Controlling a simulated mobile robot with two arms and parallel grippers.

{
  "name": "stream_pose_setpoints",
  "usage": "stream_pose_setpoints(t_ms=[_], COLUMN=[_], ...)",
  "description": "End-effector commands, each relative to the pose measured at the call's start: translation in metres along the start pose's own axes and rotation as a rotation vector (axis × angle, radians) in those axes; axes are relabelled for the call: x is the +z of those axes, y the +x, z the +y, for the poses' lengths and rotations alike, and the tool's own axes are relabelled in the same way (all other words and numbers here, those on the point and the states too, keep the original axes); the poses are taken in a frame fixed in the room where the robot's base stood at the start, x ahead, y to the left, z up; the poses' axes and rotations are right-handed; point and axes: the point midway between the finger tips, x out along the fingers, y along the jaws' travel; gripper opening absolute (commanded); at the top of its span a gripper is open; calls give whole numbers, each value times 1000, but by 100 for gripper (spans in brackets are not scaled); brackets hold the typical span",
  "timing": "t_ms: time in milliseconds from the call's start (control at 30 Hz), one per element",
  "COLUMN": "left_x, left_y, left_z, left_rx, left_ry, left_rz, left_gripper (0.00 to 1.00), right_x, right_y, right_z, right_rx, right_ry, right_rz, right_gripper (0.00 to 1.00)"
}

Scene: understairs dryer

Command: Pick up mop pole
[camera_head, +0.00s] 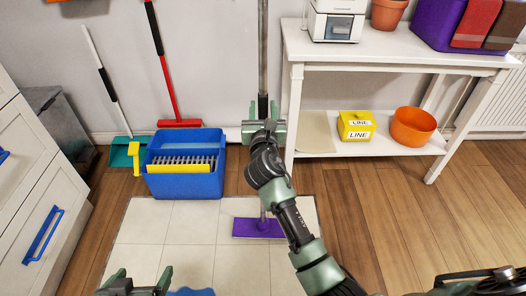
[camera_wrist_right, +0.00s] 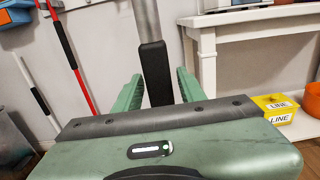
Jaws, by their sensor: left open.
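The mop has a grey pole (camera_head: 262,50) with a black sleeve, standing upright by the wall, and a flat purple head (camera_head: 258,228) on the pale tiles. My right gripper (camera_head: 263,112) is at the pole's black sleeve. In the right wrist view the pole (camera_wrist_right: 147,18) stands between the two green fingers of the right gripper (camera_wrist_right: 157,92), with visible gaps on both sides, so it is open. My right arm hides the lower pole. My left gripper (camera_head: 138,280) is open and empty at the bottom edge, far from the mop.
A blue bucket (camera_head: 185,185) with a yellow front stands left of the mop. A red broom (camera_head: 165,70) and a teal dustpan (camera_head: 120,152) are behind it. A white table (camera_head: 390,48) stands close on the right, with a yellow box (camera_head: 356,126) on its lower shelf. White drawers (camera_head: 35,180) are left.

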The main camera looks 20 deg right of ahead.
Motion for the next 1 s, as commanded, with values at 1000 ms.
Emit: stream_pose_setpoints(t_ms=[1000], left_x=[1], left_y=[0], left_z=[0], left_rx=[0], left_ry=[-1], left_rz=[-3], left_gripper=[87], right_x=[0], right_y=[0], right_z=[0], right_rx=[0], right_ry=[0], right_rz=[0], right_gripper=[0])
